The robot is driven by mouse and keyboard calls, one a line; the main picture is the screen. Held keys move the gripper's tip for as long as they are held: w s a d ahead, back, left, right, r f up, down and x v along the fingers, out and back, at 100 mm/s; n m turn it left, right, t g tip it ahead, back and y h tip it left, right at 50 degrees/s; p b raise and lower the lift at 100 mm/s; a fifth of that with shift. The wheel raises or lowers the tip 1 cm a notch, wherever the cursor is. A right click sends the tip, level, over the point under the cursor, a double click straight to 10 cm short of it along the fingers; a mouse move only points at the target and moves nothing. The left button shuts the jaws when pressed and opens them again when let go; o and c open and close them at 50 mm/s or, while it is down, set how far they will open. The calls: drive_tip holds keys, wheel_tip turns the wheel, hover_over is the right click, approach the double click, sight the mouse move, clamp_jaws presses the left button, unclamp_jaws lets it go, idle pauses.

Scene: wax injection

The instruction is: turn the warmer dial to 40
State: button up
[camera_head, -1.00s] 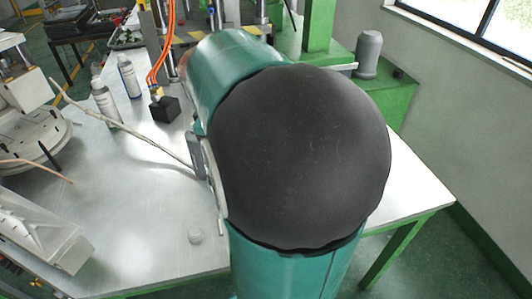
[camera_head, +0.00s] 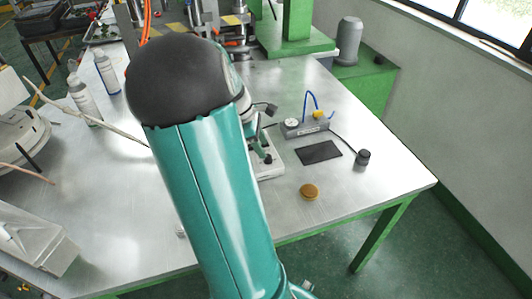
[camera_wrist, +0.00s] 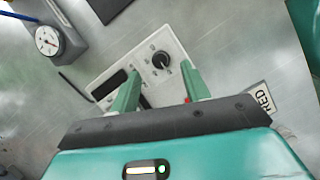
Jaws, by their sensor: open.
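The warmer (camera_wrist: 175,42) is a pale panel on the metal table, with a black round dial (camera_wrist: 161,59) and marks around it. A dark display window lies to the left of the dial in the wrist view. My gripper (camera_wrist: 163,76) is open, its two green fingers apart on either side of the dial's line, tips just short of it in the picture. I cannot tell whether they touch it. The dial's setting is too small to read. In the head view the warmer (camera_head: 270,171) is partly hidden behind my arm.
Right of the warmer are a grey box with a gauge and blue hose (camera_head: 303,128), a dark mat (camera_head: 320,153), a brown disc (camera_head: 309,191) and a black cylinder (camera_head: 363,157). Bottles (camera_head: 106,72) stand at left.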

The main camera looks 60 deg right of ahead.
sight(268, 159)
drive_tip(key=shift+x, duration=2.2)
drive_tip(key=c, duration=1)
drive_tip(key=shift+m, duration=0.4)
drive_tip(key=m+y, duration=0.2)
drive_tip(key=m, duration=0.3)
drive_tip(key=shift+w+d, duration=0.1)
drive_tip(key=shift+d, duration=0.05)
drive_tip(key=m+y, duration=0.1)
drive_tip(key=m, duration=0.2)
drive_tip(key=m+y, duration=0.1)
drive_tip(key=m, duration=0.2)
drive_tip(key=shift+d+t, duration=0.1)
drive_tip(key=shift+t, duration=0.2)
drive_tip(key=shift+y, duration=0.3)
